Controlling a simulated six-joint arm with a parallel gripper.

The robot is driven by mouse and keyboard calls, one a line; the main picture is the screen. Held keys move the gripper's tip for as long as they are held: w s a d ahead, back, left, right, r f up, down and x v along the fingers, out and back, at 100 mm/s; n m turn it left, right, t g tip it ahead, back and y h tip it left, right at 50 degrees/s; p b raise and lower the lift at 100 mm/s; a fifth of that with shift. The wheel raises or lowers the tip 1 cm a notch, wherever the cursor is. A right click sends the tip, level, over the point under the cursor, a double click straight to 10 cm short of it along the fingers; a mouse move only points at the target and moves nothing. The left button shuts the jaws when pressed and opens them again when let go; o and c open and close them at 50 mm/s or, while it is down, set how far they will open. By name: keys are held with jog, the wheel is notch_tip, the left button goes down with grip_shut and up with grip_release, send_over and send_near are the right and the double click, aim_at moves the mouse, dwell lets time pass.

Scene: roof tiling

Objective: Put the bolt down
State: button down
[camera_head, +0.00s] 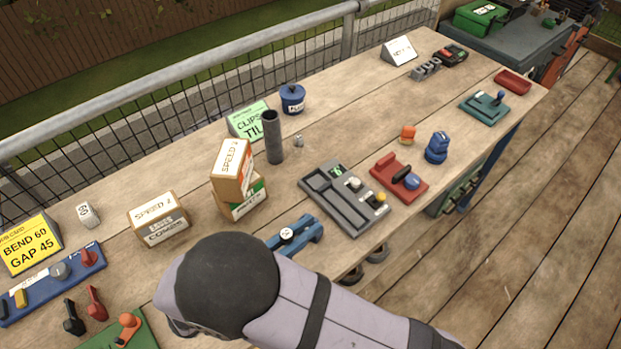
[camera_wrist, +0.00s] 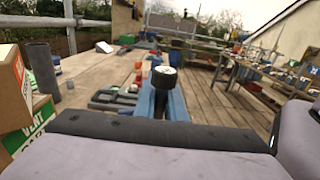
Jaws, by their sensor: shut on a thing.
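My arm covers part of the bench's front.
A grey tray (camera_head: 325,203) lies just beyond the gripper, with a red holder (camera_head: 386,172) further right. Stacked boxes (camera_head: 233,170), a dark tube (camera_head: 270,135) and a small metal piece (camera_head: 298,141) stand behind. Bare wood lies between the tray and the tube.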

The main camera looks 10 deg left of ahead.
jog(key=w+f+n+t+y+p, duration=0.25)
jog(key=w+y+p, duration=0.2)
jog(key=w, duration=0.35)
jog(key=shift+w+d+r+m+g+h+p, duration=0.45)
jog(key=shift+w+d+r+h+p, duration=0.6)
jog(key=shift+d+r+p, duration=2.15)
jog(key=shift+w+d+r+m+g+h+p, duration=0.4)
jog(key=shift+w+d+r+h+p, duration=0.85)
jog(key=shift+d+p, duration=3.45)
jog(key=s+d+f+n+t+y+b, duration=0.1)
jog(key=s+d+f+n+y+b, duration=0.1)
jog(key=f+b, duration=0.4)
jog(key=shift+d+f+t+y+b, duration=0.25)
jog(key=shift+d+t+y+b, duration=0.15)
jog(key=shift+d+y+b, duration=0.5)
